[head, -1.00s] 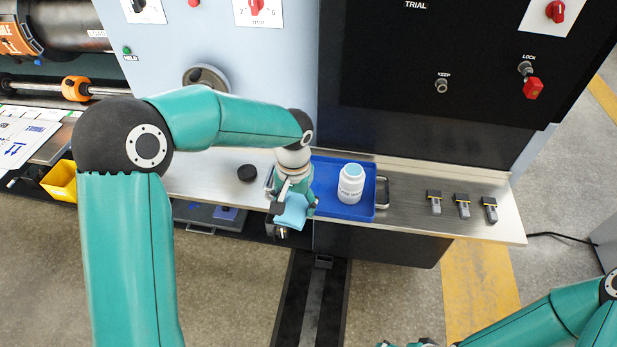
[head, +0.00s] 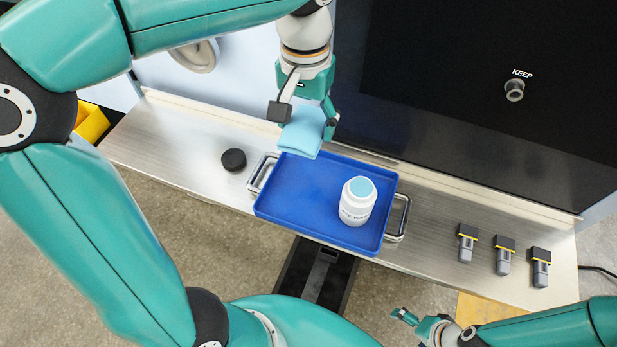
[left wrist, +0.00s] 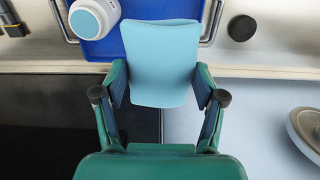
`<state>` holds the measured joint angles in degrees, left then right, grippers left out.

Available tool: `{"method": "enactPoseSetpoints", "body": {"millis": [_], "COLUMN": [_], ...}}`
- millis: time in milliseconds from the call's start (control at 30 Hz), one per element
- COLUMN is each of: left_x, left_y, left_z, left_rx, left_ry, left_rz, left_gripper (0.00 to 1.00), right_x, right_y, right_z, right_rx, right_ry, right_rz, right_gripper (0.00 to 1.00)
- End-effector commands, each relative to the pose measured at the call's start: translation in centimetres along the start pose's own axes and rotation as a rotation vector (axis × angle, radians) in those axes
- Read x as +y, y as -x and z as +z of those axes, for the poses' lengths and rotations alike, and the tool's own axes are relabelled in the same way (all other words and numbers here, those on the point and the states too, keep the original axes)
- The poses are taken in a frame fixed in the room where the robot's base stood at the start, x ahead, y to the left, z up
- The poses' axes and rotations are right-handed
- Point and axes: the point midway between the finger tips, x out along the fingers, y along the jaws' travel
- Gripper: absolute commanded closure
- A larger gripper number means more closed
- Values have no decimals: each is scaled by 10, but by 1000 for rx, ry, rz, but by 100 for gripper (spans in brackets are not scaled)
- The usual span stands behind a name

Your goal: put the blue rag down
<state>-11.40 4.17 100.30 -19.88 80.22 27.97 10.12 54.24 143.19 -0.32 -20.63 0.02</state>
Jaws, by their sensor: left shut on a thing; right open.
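The blue rag (head: 302,131) is a folded light-blue cloth. My left gripper (head: 305,112) is shut on it and holds it above the back left edge of the blue tray (head: 290,189). In the left wrist view the rag (left wrist: 160,62) hangs out between the two fingers of my left gripper (left wrist: 160,92), with the tray beyond it. My right gripper (head: 420,322) is open and empty, low at the bottom right of the head view, apart from the shelf.
A white bottle with a light-blue cap (head: 357,203) stands in the tray's right half. A black puck (head: 233,160) lies on the metal shelf (head: 185,148), left of the tray. Several grey-and-black plugs (head: 503,255) lie to the right. The tray's left half is clear.

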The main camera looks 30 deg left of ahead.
Motion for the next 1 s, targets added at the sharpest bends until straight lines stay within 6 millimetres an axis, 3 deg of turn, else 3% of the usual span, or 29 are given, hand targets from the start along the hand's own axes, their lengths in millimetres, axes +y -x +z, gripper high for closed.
{"method": "enactPoseSetpoints", "body": {"millis": [300, 500, 767, 1000], "left_x": [-8, -8, -8, -9], "left_y": [-84, -128, -148, -181], "left_z": [4, 4, 3, 3], "left_rx": [-8, -5, -2, -4], "left_ry": [20, 20, 22, 22], "left_rz": [-3, -2, -1, -2], "left_gripper": [58, 58, 58, 58], "right_x": [4, 5, 6, 7], "right_y": [-11, -15, -16, -20], "right_z": [0, 0, 0, 0], "right_rx": [0, 0, 0, 0], "right_ry": [0, 0, 0, 0], "right_rz": [0, 0, 0, 0], "right_gripper": [5, 5, 5, 5]}}
